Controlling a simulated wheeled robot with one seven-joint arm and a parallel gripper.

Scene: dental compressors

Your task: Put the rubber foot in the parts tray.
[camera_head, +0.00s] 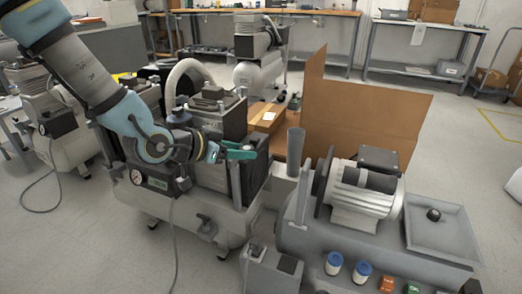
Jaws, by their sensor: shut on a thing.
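My gripper (243,153) has green fingers and is at the middle left, in front of the compressor's dark housing. It is shut on a small dark piece (249,147), which appears to be the rubber foot; the fingers hide most of it. The parts tray (452,243) is a shallow grey tray at the right, on top of the grey tank unit, well to the right of my gripper. A small round black piece (433,214) lies inside it; I cannot tell exactly what it is.
A motor with a finned silver body (360,200) and an upright grey tube (294,158) stand between my gripper and the tray. A brown cardboard panel (365,115) rises behind them. Open floor lies at the far right.

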